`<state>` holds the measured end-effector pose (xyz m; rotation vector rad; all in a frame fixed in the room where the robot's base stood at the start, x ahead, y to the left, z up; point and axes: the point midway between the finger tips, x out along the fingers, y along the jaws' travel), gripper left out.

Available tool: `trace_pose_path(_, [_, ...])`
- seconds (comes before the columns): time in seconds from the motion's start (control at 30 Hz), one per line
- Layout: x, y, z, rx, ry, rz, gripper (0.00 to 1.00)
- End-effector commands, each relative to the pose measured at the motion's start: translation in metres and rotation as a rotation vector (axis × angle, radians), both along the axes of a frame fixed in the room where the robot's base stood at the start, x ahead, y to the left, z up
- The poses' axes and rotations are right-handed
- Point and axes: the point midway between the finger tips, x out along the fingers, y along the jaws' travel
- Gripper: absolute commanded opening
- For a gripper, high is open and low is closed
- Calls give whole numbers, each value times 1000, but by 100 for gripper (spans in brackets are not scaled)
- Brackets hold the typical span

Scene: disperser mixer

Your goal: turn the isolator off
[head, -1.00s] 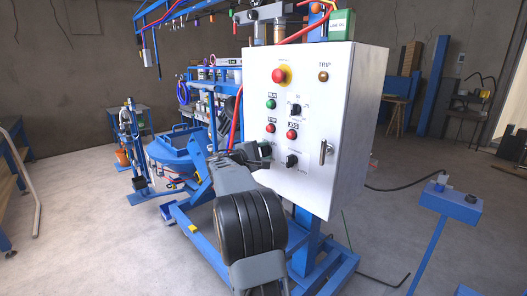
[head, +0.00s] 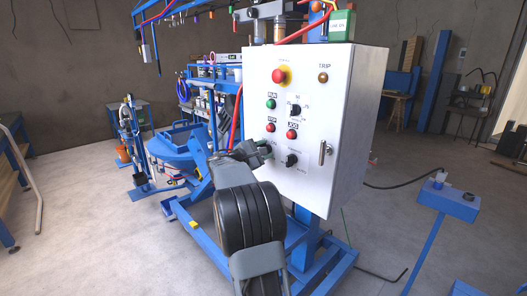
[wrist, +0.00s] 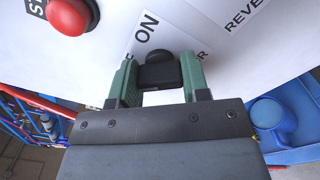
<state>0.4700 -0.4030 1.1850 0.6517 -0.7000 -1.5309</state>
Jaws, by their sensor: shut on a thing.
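The isolator (wrist: 158,70) is a black rotary knob on the white panel, in the middle of the wrist view, beside a tilted label reading ON. My gripper (wrist: 161,80) has its two green fingers shut on the knob, one on each side. In the head view my gripper (head: 262,150) reaches the panel's lower left, below the red stop button (head: 270,128). There my wrist and fingers mostly hide the knob. I cannot tell which label the knob points at.
The white control panel (head: 318,185) also carries a red emergency button (head: 280,76), a black selector (head: 292,160) and a door handle (head: 325,152). A blue vessel (head: 180,150) stands behind my arm.

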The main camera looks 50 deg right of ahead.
Motion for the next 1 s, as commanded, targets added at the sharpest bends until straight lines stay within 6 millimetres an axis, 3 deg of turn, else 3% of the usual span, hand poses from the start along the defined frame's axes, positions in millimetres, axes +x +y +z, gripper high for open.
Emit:
trace_pose_path(0.23, [0, 0, 0, -1, 3, 1, 19])
trace_pose_path(0.27, [0, 0, 0, -1, 3, 1, 45])
trace_pose_path(0.5, [0, 0, 0, 0, 1, 0, 68])
trace_pose_path(0.8, [1, 3, -1, 0, 0, 1, 68])
trace_pose_path(1.0, [3, 31, -2, 0, -1, 4, 68])
